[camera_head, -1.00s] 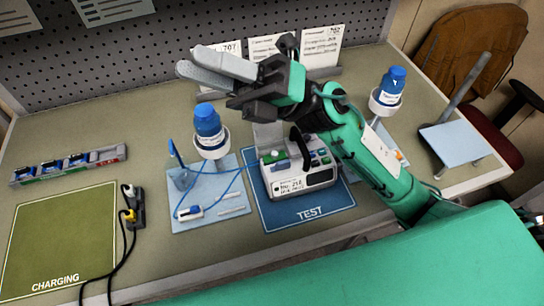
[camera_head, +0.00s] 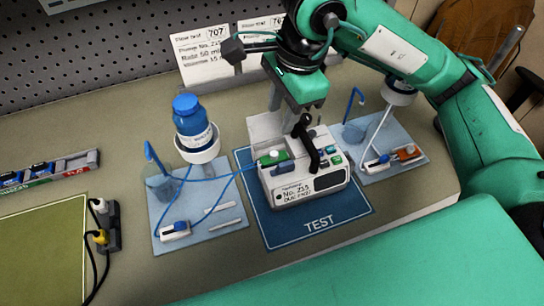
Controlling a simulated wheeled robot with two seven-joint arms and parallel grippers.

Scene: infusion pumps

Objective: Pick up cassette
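The pump (camera_head: 308,180), a white box with a dark screen and a black handle (camera_head: 304,140), stands on the blue TEST mat (camera_head: 318,228). A green piece (camera_head: 272,158), possibly a cassette, sits at its upper left, with blue tubing reaching it. A white and blue cassette-like piece (camera_head: 175,230) lies on the left light-blue mat; another (camera_head: 377,162) lies on the right one beside an orange-topped piece (camera_head: 407,153). My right gripper (camera_head: 280,112) points down just behind the pump's top; its finger gap is unclear and contact cannot be told. My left gripper is out of view.
A blue-capped bottle (camera_head: 193,122) in a holder and a cup (camera_head: 162,186) stand left of the pump. Another holder (camera_head: 398,92) stands right, partly behind my arm. Cables and plugs (camera_head: 106,225) edge the green mat (camera_head: 42,245).

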